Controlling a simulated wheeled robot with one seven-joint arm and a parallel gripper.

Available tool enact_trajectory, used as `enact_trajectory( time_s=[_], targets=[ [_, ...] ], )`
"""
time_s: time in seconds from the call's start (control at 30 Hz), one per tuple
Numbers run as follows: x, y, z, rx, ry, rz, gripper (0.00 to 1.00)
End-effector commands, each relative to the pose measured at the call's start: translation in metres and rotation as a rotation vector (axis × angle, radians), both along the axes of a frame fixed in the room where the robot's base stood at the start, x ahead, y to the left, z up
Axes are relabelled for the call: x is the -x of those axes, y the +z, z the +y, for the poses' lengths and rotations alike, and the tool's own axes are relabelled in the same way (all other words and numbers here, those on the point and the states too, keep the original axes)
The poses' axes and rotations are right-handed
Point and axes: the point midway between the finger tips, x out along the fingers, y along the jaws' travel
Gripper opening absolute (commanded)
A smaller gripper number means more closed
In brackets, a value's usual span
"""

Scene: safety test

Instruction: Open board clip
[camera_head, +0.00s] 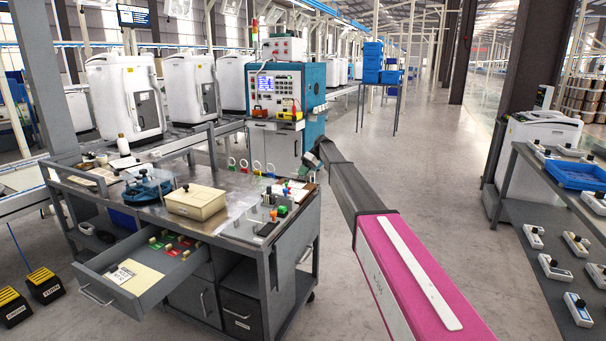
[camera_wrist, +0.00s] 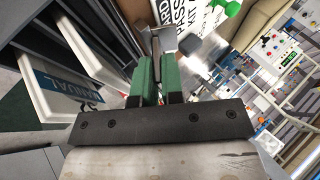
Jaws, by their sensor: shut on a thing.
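The board (camera_wrist: 133,10) is brown and carries a white printed sheet (camera_wrist: 190,14); in the head view the board (camera_head: 308,189) lies at the right end of the workbench, partly behind other items. Its grey metal clip (camera_wrist: 158,38) shows at the top middle of the wrist view, at the fingertips. My gripper (camera_wrist: 157,62) has green fingers, closed on the clip with a narrow gap between them. In the head view my gripper (camera_head: 307,165) is above the board, small and partly hidden by my arm. I cannot tell how far the clip is raised.
The workbench (camera_head: 225,232) holds a beige box (camera_head: 196,201), a blue round fixture (camera_head: 147,187) and coloured rings. An open drawer (camera_head: 150,290) juts out at front left. Near the board is a green knob (camera_wrist: 231,6).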

Motion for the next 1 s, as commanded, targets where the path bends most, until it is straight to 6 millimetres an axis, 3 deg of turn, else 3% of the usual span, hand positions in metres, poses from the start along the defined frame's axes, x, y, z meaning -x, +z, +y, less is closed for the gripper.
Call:
enact_trajectory(
  time_s=[0.13,0.2,0.23,0.67,1.0],
  targets=[
    [0.0,0.0,0.0,-0.001,-0.001,-0.002,0.0],
    [0.0,0.0,0.0,-0.001,-0.001,-0.003,0.31],
    [0.0,0.0,0.0,-0.001,-0.001,-0.003,0.34],
    [-0.003,0.005,-0.004,0.0,-0.002,-0.002,0.34],
    [-0.023,0.042,-0.03,0.0,-0.001,-0.003,0.34]
  ],
)
